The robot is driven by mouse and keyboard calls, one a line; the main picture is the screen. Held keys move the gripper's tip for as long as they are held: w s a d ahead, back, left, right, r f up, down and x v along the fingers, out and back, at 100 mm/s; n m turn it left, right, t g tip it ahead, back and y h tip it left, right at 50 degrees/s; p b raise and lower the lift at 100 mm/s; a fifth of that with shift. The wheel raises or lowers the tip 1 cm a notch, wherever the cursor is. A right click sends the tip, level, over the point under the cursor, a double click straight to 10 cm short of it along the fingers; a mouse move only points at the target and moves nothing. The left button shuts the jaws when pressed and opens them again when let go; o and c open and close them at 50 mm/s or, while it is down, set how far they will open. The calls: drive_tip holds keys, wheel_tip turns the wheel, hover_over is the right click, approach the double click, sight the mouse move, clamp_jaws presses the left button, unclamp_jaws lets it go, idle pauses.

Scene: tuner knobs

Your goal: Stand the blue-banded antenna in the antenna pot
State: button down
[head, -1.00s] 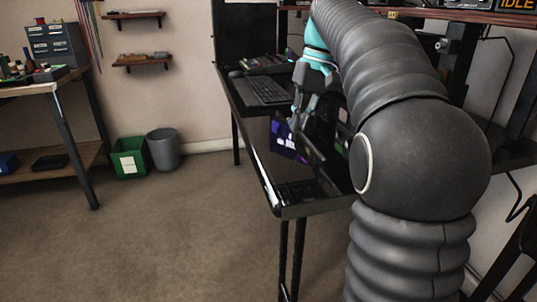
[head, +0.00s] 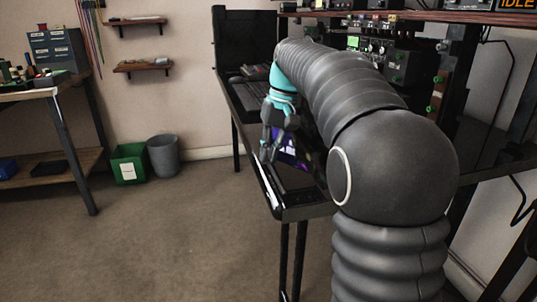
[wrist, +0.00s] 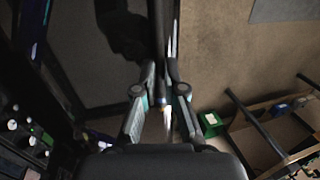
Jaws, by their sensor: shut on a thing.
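My gripper (head: 269,150) hangs over the left edge of the black desk (head: 291,211) in the head view. In the wrist view, my gripper (wrist: 160,92) is shut on a thin dark rod, seemingly the antenna (wrist: 158,40), which runs up the picture between the fingers. A small bluish and orange patch shows on it near the fingers; I cannot clearly make out the band. In the head view the antenna is too small and dark to tell apart. I cannot pick out the antenna pot in either view.
A purple-lit screen (head: 289,153) stands on the desk beside my gripper. A keyboard (head: 249,95) lies farther back, and radio gear (head: 378,45) fills the rack at right. A green bin (head: 128,164) and a grey bin (head: 163,156) stand on the open floor at left.

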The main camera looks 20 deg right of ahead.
drive_tip(key=shift+f, duration=0.1)
drive_tip(key=c, duration=1.3)
unclamp_jaws()
drive_tip(key=shift+o, duration=0.2)
drive_tip(key=p+v, duration=0.3)
drive_tip(key=v, duration=0.9)
drive_tip(key=s+a+f+t, duration=0.1)
drive_tip(key=s, duration=0.3)
drive_tip(key=s+a+f+t+h, duration=0.1)
drive_tip(key=s+f, duration=0.1)
drive_tip(key=s, duration=0.2)
drive_tip(key=s+a+f, duration=0.1)
drive_tip(key=s, duration=0.4)
drive_tip(key=shift+f+t+h, duration=0.25)
drive_tip(key=shift+t+h, duration=0.05)
drive_tip(key=shift+t, duration=0.1)
drive_tip(key=s+f+t+h, duration=0.1)
drive_tip(key=s+f+t, duration=0.2)
drive_tip(key=s+f, duration=1.1)
drive_tip(key=shift+a+f, duration=0.3)
drive_tip(key=shift+f, duration=0.35)
